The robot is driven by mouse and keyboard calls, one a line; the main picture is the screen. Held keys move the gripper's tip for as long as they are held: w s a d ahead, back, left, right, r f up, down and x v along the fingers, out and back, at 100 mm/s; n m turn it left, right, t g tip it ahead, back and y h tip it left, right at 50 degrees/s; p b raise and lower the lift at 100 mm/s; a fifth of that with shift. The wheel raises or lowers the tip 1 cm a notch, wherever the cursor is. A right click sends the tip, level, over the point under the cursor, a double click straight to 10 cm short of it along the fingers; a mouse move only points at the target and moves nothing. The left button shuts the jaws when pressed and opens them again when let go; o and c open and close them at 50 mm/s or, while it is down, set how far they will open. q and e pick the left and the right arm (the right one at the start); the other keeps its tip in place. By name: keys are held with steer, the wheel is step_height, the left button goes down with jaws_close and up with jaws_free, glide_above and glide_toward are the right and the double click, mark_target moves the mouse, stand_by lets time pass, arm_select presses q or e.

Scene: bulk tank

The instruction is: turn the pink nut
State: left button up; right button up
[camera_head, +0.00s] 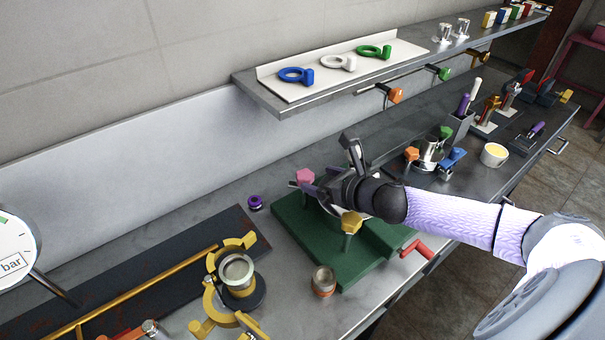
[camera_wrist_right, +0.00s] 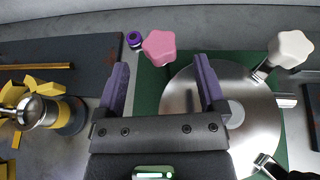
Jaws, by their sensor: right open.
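The pink nut (camera_head: 305,176) is a star-shaped knob at the back left corner of the green block. In the right wrist view the pink nut (camera_wrist_right: 159,46) lies just beyond the fingertips, roughly in line with the gap between them. My right gripper (camera_head: 309,188) reaches in from the right over the green block and is open, with purple fingers. In the right wrist view the right gripper (camera_wrist_right: 160,62) has nothing between its fingers. My arm hides part of the round metal disc (camera_wrist_right: 176,104) on the block. My left gripper is not in view.
The green block (camera_head: 290,225) also carries a yellow knob (camera_head: 351,222) and a white knob (camera_wrist_right: 290,48). A small purple ring piece (camera_head: 255,202) sits left of the block. A yellow clamp (camera_head: 212,303) stands further left. A shelf (camera_head: 345,88) overhangs behind.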

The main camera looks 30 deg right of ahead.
mark_target(305, 175)
steer(key=x, duration=0.5)
steer(key=shift+w+a+f+b, duration=0.1)
steer(key=shift+w+f+b, duration=0.05)
steer(key=shift+w+b, duration=0.25)
jaws_close()
